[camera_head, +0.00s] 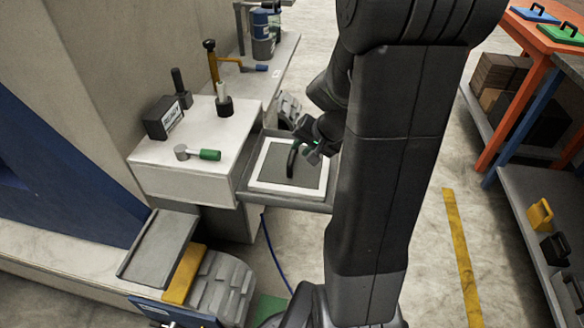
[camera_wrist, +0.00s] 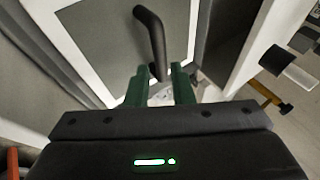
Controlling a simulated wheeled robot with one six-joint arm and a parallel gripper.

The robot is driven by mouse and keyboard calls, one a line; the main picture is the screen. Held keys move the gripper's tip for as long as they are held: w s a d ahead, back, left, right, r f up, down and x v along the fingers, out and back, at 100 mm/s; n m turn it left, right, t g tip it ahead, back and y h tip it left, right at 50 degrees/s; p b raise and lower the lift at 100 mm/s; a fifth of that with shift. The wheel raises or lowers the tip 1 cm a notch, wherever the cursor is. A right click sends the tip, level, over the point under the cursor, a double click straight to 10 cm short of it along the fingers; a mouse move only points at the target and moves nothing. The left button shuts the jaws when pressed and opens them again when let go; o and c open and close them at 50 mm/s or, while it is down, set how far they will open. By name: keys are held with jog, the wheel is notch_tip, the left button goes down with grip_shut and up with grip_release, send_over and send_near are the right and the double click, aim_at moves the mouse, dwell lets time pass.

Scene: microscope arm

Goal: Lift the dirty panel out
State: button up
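The dirty panel (camera_head: 275,160) is a grey sheet with a white border, lying in a grey tray-like frame beside the white cabinet. Its black curved handle (camera_head: 292,160) stands up from the middle. In the wrist view the panel (camera_wrist: 105,40) and handle (camera_wrist: 150,35) fill the upper left. My gripper (camera_head: 311,150) is right beside the handle. In the wrist view its green fingers (camera_wrist: 159,75) are apart, with the handle's lower end between or just beyond their tips. I cannot tell whether they touch it.
The white cabinet top (camera_head: 200,130) holds a black box (camera_head: 164,118), a green-handled tool (camera_head: 208,155) and a black-based post (camera_head: 223,103). An empty grey tray (camera_head: 160,250) is at lower left. An orange table (camera_head: 545,40) with coloured panels and a shelf stand at right. The floor between is clear.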

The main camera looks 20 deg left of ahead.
aim_at(294, 153)
jog(key=shift+b+x, duration=0.5)
jog(key=shift+x, duration=2.95)
jog(key=shift+w, duration=0.1)
grip_shut()
